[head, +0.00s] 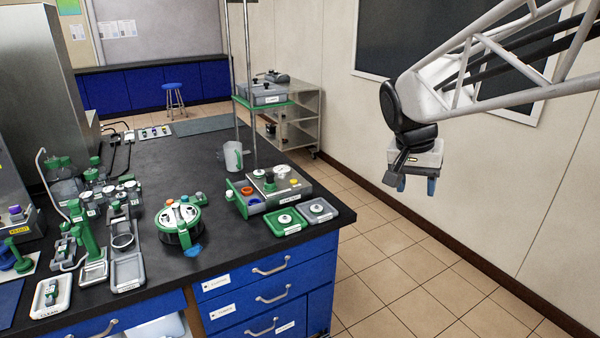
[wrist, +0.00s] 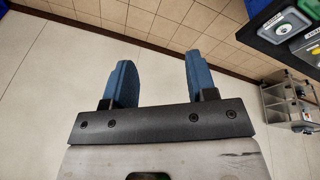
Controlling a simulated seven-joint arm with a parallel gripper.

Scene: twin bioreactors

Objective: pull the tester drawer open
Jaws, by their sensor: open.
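The blue cabinet under the black bench has a stack of drawers with pale bar handles: a top drawer (head: 300,258), a middle drawer (head: 300,285) and a lower drawer (head: 290,312). All look shut. Each has a small white label, too small to read surely, so I cannot tell which is the tester drawer. My gripper (head: 416,186) hangs in the air to the right of the bench, apart from the drawers. In the wrist view my gripper (wrist: 159,62) shows two blue fingers apart with nothing between them. The drawer handles are not visible in that view.
The black bench top (head: 215,290) overhangs the drawers slightly. A grey and green tray unit (head: 268,190) stands near its right corner. A wheeled cart (head: 293,125) stands behind by the wall (head: 500,180). The tiled floor (head: 400,285) right of the bench is clear.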

